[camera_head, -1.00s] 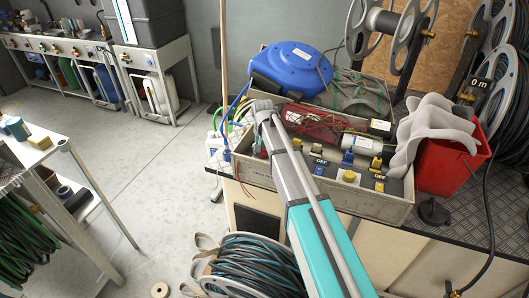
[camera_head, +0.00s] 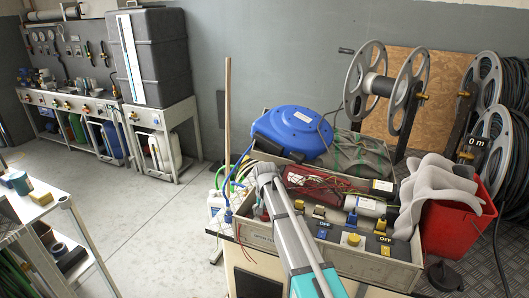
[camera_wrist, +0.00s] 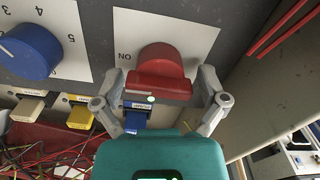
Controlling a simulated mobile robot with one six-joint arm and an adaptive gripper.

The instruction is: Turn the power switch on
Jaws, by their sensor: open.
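In the wrist view a red switch knob (camera_wrist: 160,72) sits on a white plate (camera_wrist: 196,32) marked ON, which appears upside down. My gripper (camera_wrist: 160,95) is open, with one finger on each side of the red knob. I cannot tell whether the fingers touch it. In the head view my gripper (camera_head: 262,180) is at the left end of the grey control box (camera_head: 385,268); the red knob is hidden there.
A blue dial (camera_wrist: 30,50) with numbers is beside the red knob. Yellow (camera_head: 353,239) and blue switches with OFF labels line the box. Loose wires, a blue hose reel (camera_head: 292,132) and a red bucket (camera_head: 455,225) are close by.

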